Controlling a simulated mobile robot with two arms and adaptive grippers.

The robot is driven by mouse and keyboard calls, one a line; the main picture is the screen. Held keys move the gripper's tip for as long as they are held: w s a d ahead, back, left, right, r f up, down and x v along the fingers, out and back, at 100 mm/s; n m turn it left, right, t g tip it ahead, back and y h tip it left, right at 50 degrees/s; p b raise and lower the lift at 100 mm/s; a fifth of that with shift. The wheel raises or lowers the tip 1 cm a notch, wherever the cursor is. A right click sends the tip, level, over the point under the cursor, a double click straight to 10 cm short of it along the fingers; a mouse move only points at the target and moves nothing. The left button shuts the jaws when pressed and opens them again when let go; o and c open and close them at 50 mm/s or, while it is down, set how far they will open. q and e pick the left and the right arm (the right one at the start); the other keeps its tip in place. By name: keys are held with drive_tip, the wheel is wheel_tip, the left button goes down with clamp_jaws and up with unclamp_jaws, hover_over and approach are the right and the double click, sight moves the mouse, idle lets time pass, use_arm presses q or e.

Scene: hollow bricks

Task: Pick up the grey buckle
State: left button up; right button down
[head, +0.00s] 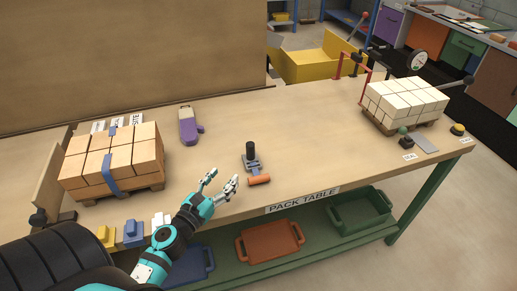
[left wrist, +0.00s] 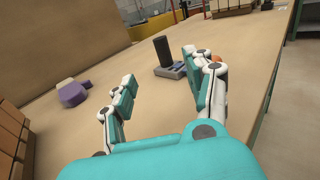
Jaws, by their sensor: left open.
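My left gripper (head: 222,179) is open and empty over the table, right of these pieces. In the left wrist view, its spread fingers (left wrist: 160,68) point toward a dark grey tool (left wrist: 172,71) with a black upright cylinder, which stands beyond them. My right gripper is not in view.
The grey tool (head: 252,162) has an orange handle (head: 259,180). Orange bricks with a blue strap (head: 113,172) sit on a pallet at left; white bricks (head: 408,101) sit on one at right. A purple-grey item (head: 188,126) lies behind. The table's middle is mostly clear.

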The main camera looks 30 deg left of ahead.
sight(248, 149)
use_arm(q)
drive_tip(key=shift+w+r+p, duration=0.65)
drive_tip(key=shift+w+r, duration=0.15)
drive_tip(key=shift+w, duration=0.3)
drive_tip(key=w, duration=0.4)
drive_tip(key=shift+a+f+p, duration=0.25)
drive_tip(key=shift+p, duration=0.15)
drive_tip(key=shift+w+f, duration=0.15)
drive_tip(key=shift+w, duration=0.7)
drive_tip(key=w+p, duration=0.1)
drive_tip(key=w, duration=0.1)
drive_tip(key=shift+w, duration=0.35)
drive_tip(key=w, duration=0.4)
drive_tip(key=shift+w+f+p, duration=0.15)
drive_tip(key=shift+f+p, duration=0.05)
drive_tip(key=shift+p, duration=0.15)
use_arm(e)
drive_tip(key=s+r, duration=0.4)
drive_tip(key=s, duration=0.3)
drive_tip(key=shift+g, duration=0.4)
use_arm(q)
drive_tip(key=c, duration=0.7)
clamp_jaws()
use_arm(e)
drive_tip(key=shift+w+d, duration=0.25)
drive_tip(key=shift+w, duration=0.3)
